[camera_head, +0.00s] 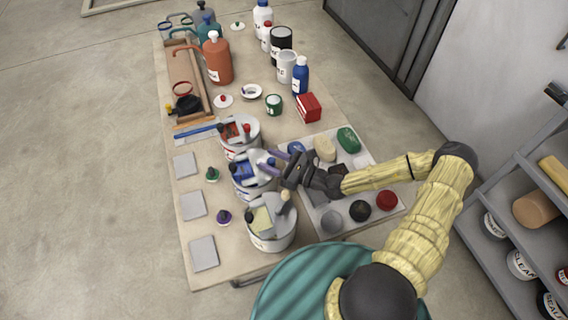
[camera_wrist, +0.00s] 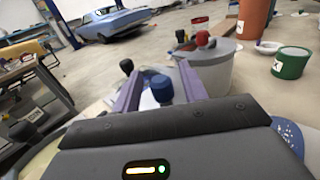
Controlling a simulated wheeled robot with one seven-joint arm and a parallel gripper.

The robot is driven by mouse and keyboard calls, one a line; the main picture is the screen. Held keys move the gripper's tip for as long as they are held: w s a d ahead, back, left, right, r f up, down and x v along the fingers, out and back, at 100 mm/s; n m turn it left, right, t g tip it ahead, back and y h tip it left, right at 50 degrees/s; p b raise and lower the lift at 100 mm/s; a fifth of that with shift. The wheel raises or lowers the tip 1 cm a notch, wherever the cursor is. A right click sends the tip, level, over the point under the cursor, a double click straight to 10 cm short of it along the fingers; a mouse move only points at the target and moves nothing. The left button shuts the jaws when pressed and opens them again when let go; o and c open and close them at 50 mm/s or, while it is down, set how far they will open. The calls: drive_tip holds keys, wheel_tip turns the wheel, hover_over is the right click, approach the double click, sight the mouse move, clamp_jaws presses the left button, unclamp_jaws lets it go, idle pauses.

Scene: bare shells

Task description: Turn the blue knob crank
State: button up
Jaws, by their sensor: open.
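The blue knob (camera_wrist: 162,88) of the crank stands upright in the wrist view, between the two purple fingers of my gripper (camera_wrist: 160,70). In the head view my gripper (camera_head: 268,160) reaches in from the right over the middle white bucket (camera_head: 252,189), which has blue content (camera_head: 243,170). The fingers are apart, one on each side of the knob, and a gap seems to show beside it. The crank's arm below the knob is mostly hidden by the gripper.
Buckets with red (camera_head: 230,132) and yellowish (camera_head: 261,220) content stand close on either side. A red knob (camera_wrist: 202,39) and a black knob (camera_wrist: 126,66) show near the fingers. A tray (camera_head: 333,172) of coloured lumps lies under my arm. Bottles stand farther back.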

drive_tip(key=shift+d, duration=0.1)
drive_tip(key=b+v, duration=0.4)
drive_tip(key=v, duration=1.3)
drive_tip(key=shift+s, duration=0.2)
drive_tip(key=s+a+n+g+h, duration=0.2)
drive_tip(key=s+n+g+h, duration=0.4)
drive_tip(key=s+n+g, duration=0.45)
drive_tip(key=w+r+n+t+h, duration=0.1)
drive_tip(key=r+n+h, duration=0.2)
drive_tip(key=r+n, duration=0.1)
drive_tip(key=w+d+r+n+t+h, duration=0.1)
drive_tip(key=r+n+h, duration=0.2)
drive_tip(key=r+n, duration=0.2)
drive_tip(key=w+r+n+t+h, duration=0.2)
drive_tip(key=r+n+h, duration=0.1)
drive_tip(key=r+n, duration=0.1)
drive_tip(key=shift+d+r+n, duration=0.35)
drive_tip(key=shift+d+r, duration=0.05)
drive_tip(key=shift+r, duration=0.2)
